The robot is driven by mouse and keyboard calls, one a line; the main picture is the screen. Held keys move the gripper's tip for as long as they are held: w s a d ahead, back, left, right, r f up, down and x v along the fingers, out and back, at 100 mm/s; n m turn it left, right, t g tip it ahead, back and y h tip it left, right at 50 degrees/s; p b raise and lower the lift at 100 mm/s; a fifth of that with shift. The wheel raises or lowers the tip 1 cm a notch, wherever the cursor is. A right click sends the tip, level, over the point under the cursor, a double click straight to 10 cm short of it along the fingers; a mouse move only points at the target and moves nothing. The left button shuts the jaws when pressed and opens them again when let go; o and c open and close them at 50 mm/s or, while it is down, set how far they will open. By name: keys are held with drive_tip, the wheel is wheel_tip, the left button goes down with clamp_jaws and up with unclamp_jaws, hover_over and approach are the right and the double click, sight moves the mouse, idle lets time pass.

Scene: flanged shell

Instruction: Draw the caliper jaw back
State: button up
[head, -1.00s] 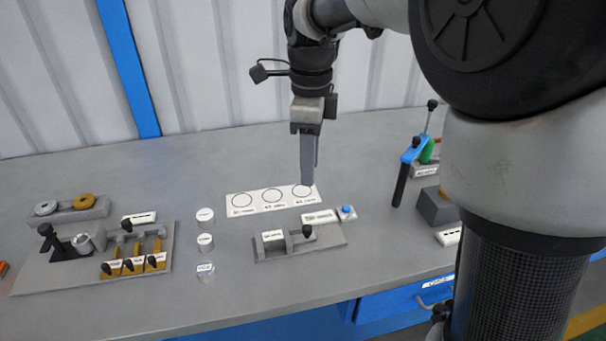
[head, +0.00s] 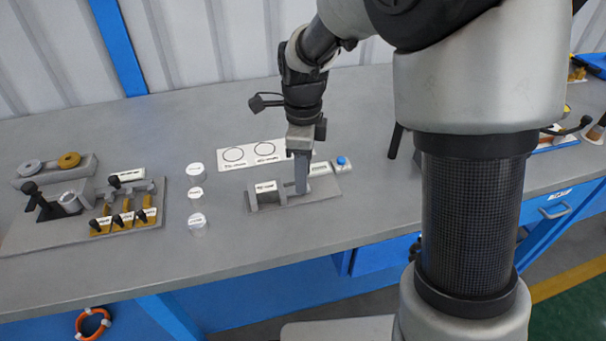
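The caliper fixture (head: 326,188) is a grey plate near the middle of the bench in the head view. A labelled block (head: 265,187) stands at its left end, with grey jaw parts to the right of it. My gripper (head: 301,188) points down over the fixture, its fingers at the sliding jaw. The jaw's dark knob is hidden behind or between the fingers. The fingers show edge-on, so I cannot tell their opening or whether they touch the knob.
A blue button (head: 341,160) sits just right of the fixture. Three white-topped cylinders (head: 196,194) stand in a row to its left. A card with circles (head: 236,155) lies behind. A fixture with black-knobbed levers (head: 122,218) is at far left. Bench is clear in front.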

sight(309, 187)
drive_tip(key=shift+f, duration=0.1)
clamp_jaws()
drive_tip(key=shift+w+d+p, duration=0.1)
drive_tip(key=shift+d+p, duration=0.35)
drive_tip(key=shift+d, duration=0.3)
unclamp_jaws()
wheel_tip(309, 187, up, 18)
drive_tip(key=p, duration=0.3)
drive_tip(key=shift+f+p, duration=0.25)
drive_tip(key=shift+p, duration=0.05)
